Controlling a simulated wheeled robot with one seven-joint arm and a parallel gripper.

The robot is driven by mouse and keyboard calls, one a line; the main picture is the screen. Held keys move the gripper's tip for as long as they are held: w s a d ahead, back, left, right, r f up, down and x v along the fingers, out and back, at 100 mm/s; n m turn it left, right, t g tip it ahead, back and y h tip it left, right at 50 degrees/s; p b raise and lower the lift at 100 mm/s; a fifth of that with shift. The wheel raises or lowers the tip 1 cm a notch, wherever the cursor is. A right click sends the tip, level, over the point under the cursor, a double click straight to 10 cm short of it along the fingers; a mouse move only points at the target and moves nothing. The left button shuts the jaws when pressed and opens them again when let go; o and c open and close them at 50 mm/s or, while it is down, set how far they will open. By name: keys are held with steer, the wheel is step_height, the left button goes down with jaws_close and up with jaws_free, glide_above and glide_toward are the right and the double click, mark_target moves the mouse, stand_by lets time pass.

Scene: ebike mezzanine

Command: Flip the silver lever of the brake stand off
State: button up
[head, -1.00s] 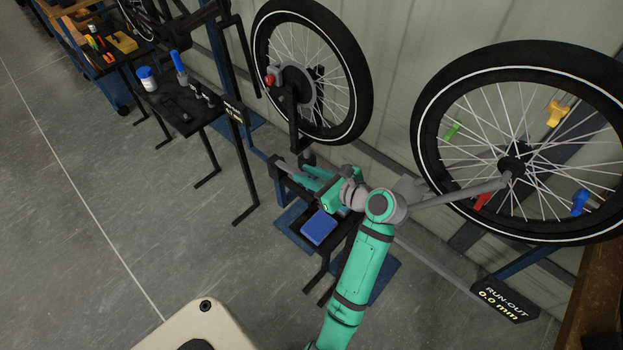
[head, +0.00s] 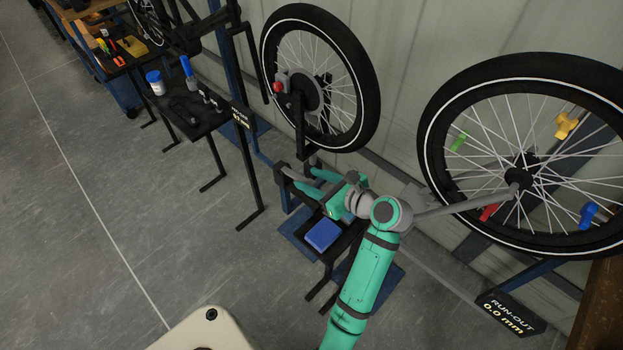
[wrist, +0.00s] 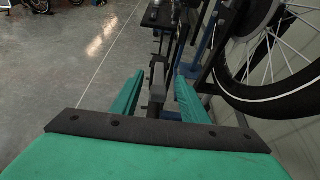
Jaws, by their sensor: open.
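The silver lever (head: 296,174) is a short grey bar on the brake stand (head: 298,130), low beneath the wheel with the disc. In the wrist view the lever (wrist: 157,78) points up between my two teal fingers. My gripper (head: 306,178) is open around the lever, with one finger on each side; it also shows in the wrist view (wrist: 159,84). A gap shows on both sides of the lever in the wrist view, so I see no clear contact. The lever's lower end is partly hidden by my gripper.
A blue box (head: 323,235) sits on the dark shelf below my gripper. The left wheel (head: 371,95) stands close above, and another wheel (head: 430,150) is at the right by a run-out sign (head: 507,312). A black tray table (head: 190,126) stands left. The floor (head: 130,230) is clear.

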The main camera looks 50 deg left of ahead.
steer(key=s+v, duration=0.1)
steer(key=v, duration=0.9)
steer(key=shift+w+d+r, duration=0.2)
steer(key=shift+w, duration=0.25)
